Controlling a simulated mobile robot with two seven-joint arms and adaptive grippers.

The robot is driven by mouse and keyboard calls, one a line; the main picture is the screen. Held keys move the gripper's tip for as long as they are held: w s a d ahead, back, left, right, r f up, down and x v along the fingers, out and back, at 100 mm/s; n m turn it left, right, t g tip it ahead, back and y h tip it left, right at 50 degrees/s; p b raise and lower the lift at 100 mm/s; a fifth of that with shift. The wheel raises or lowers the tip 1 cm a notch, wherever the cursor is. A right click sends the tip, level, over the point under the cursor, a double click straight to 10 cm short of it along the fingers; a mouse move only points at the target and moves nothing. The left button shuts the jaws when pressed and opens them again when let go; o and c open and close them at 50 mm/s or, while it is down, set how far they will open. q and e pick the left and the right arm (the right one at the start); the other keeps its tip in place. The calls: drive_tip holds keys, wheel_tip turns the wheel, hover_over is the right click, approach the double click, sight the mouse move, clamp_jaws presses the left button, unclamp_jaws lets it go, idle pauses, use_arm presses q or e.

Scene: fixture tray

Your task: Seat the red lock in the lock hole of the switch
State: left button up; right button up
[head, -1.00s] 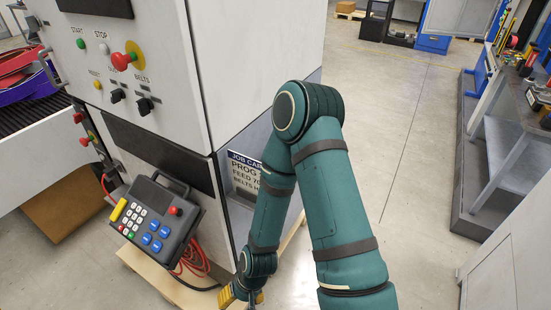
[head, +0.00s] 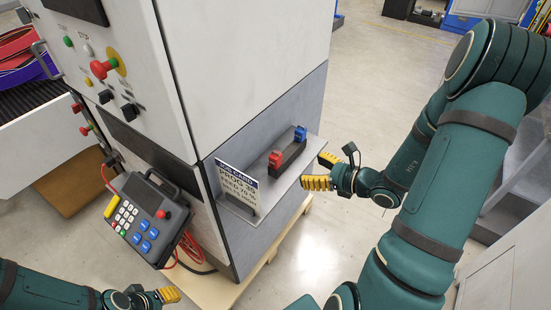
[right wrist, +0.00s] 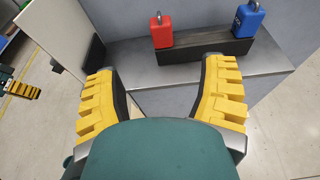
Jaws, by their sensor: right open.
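The red lock (head: 275,161) stands upright at the near end of a dark holder (head: 290,156) on a grey shelf on the cabinet's side. It also shows in the right wrist view (right wrist: 161,32), ahead of and between the fingers. My right gripper (head: 312,170) is open and empty just right of the shelf, apart from the lock. My left gripper (head: 166,296) is low at the bottom left; its finger gap is unclear. The cabinet front has a red knob on a yellow plate (head: 120,62) and black rotary switches (head: 128,110). No lock hole can be made out.
A blue lock (head: 300,134) stands at the holder's other end. A job card (head: 239,187) stands at the shelf's left edge, beside the red lock. A keypad pendant (head: 147,218) hangs on the cabinet's near corner.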

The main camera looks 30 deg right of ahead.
sight(280, 161)
drive_tip(key=x, duration=0.8)
drive_tip(key=shift+s+f, duration=0.1)
drive_tip(key=shift+x, duration=2.7)
drive_tip(key=shift+d, duration=0.1)
clamp_jaws()
